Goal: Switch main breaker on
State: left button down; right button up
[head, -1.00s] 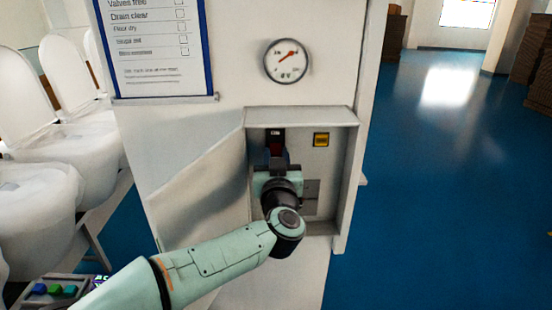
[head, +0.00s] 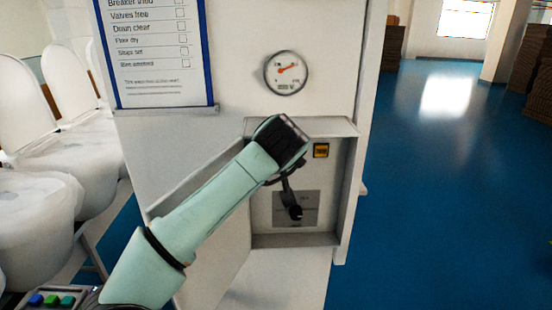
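The breaker box (head: 347,190) is recessed in the white wall unit, with its door open to the left. My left arm comes in from the lower left. My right gripper is not in view.
A round gauge (head: 286,73) and a blue-framed checklist (head: 155,50) are on the wall above. White toilets (head: 90,150) stand at the left. A small panel with coloured buttons (head: 52,300) is at the lower left. The blue floor at the right is clear.

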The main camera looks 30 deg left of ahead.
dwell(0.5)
pick_arm(q)
jog(key=c, duration=0.8)
grip_release()
jog(key=shift+w, duration=0.1)
jog(key=shift+c, duration=0.2)
jog(key=v, duration=1.3)
jog(key=shift+r, duration=0.25)
